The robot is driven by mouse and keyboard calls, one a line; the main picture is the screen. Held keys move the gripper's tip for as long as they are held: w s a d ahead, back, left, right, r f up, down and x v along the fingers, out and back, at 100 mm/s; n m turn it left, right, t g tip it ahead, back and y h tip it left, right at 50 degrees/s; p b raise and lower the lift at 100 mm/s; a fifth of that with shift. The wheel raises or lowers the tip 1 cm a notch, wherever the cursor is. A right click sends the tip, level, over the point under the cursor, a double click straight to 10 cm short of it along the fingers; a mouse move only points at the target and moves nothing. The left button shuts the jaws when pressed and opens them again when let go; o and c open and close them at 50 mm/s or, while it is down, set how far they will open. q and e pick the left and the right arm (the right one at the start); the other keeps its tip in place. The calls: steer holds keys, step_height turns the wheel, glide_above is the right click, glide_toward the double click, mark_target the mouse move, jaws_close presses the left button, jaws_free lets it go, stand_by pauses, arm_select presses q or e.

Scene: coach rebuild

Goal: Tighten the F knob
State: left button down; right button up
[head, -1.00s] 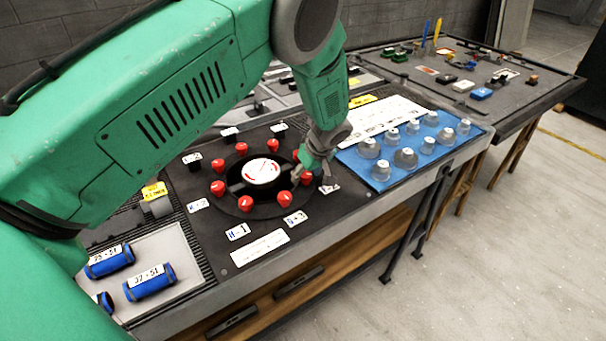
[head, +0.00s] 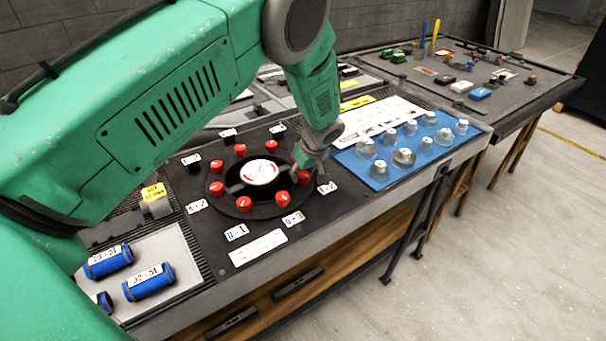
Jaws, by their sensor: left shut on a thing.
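A ring of several red knobs surrounds a round white-faced dial (head: 259,172) on a dark round plate on the bench. White labels stand around the ring; their letters are too small to read surely, so I cannot confirm which one is F. My left gripper (head: 303,167) reaches down to the right side of the ring and is shut on a red knob (head: 304,178), which shows partly below its fingers. A label (head: 327,188) lies just right of that knob. The gripper hides part of the ring's upper right. My right gripper is out of view.
A blue mat (head: 376,180) with several grey knobs lies right of the ring. Blue labelled cylinders (head: 149,283) lie on a pale panel at lower left. A second table (head: 520,92) with small parts stands behind at right. Floor at right is clear.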

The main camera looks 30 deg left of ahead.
arm_select(q)
steer(key=shift+s+d+f+m, duration=0.1)
steer(key=shift+d+f+m, duration=0.05)
steer(key=shift+d+m, duration=0.35)
steer(key=shift+s+m+t+h, duration=0.1)
steer(key=shift+m+t+h, duration=0.25)
steer(key=shift+m, duration=0.65)
steer(key=m+t+p, duration=0.1)
steer(key=m, duration=0.1)
steer(key=shift+d+m+h, duration=0.1)
steer(key=shift+m+h, duration=0.2)
steer(key=shift+h, duration=0.05)
steer(key=m+h+p, duration=0.1)
steer(key=m, duration=0.2)
steer(key=m+t+h+p, duration=0.1)
steer(key=m, duration=0.2)
steer(key=shift+r, duration=0.2)
steer(key=c, duration=2.3)
jaws_free()
steer(key=m+h, duration=0.1)
steer(key=m, duration=0.1)
steer(key=shift+a+m, duration=0.2)
steer(key=shift+m, duration=0.2)
steer(key=shift+a+m+h, duration=0.1)
steer(key=shift+m+h, duration=0.6)
steer(key=shift+m, duration=1)
steer(key=shift+r+m, duration=0.1)
steer(key=shift+m, duration=0.2)
